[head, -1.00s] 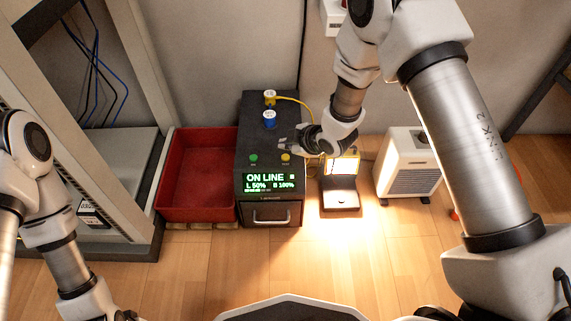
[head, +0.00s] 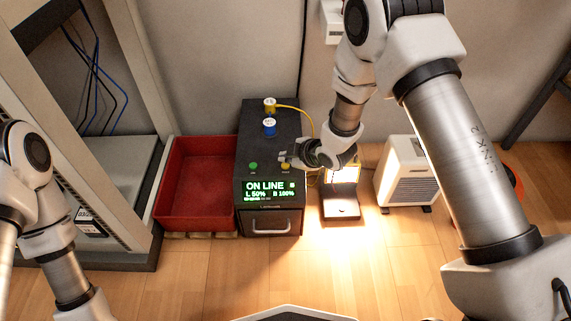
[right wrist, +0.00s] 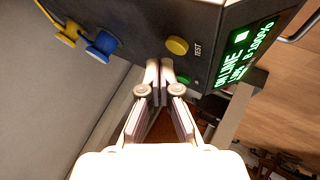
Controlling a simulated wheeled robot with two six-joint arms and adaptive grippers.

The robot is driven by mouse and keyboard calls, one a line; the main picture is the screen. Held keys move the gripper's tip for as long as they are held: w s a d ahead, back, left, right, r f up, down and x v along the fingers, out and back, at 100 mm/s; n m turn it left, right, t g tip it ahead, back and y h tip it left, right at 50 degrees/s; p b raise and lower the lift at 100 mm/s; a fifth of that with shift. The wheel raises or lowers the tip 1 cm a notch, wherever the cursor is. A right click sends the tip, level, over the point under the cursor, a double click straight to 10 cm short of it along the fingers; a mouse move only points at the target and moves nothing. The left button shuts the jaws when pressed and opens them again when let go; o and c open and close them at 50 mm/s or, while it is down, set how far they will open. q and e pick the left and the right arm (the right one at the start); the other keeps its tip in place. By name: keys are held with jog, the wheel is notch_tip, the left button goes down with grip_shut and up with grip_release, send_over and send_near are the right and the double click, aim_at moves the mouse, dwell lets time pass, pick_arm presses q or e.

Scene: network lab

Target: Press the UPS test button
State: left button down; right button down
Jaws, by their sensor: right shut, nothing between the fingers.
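The UPS (head: 270,215) is a black box on the floor with a lit green "ON LINE" display (head: 270,190). On its top, near the front edge, are a green button (head: 253,166) and a yellow button (head: 286,168). In the right wrist view the yellow button (right wrist: 177,45) is labelled TEST, and the green button (right wrist: 184,80) is beyond the fingers. My right gripper (head: 285,157) is shut and empty over the UPS top, just behind the yellow button. Its fingertips (right wrist: 160,75) show beside the button; contact cannot be told. My left gripper is out of view.
Blue (head: 269,127) and yellow (head: 270,105) connectors stand on the UPS behind the buttons, with a yellow cable. A red bin (head: 198,205) is at left, a lit lamp (head: 340,208) and white heater (head: 407,180) at right. The floor in front is clear.

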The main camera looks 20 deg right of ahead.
aim_at(287, 166)
jog(key=shift+f, duration=0.2)
dwell(0.5)
jog(key=shift+f, duration=0.25)
jog(key=shift+f, duration=0.35)
dwell(0.5)
jog(key=shift+r, duration=0.1)
jog(key=shift+r+p, duration=0.65)
jog(key=shift+r, duration=0.05)
notch_tip(287, 166, up, 5)
jog(key=p, duration=0.4)
jog(key=shift+r+p, duration=0.1)
jog(key=shift+p, duration=0.3)
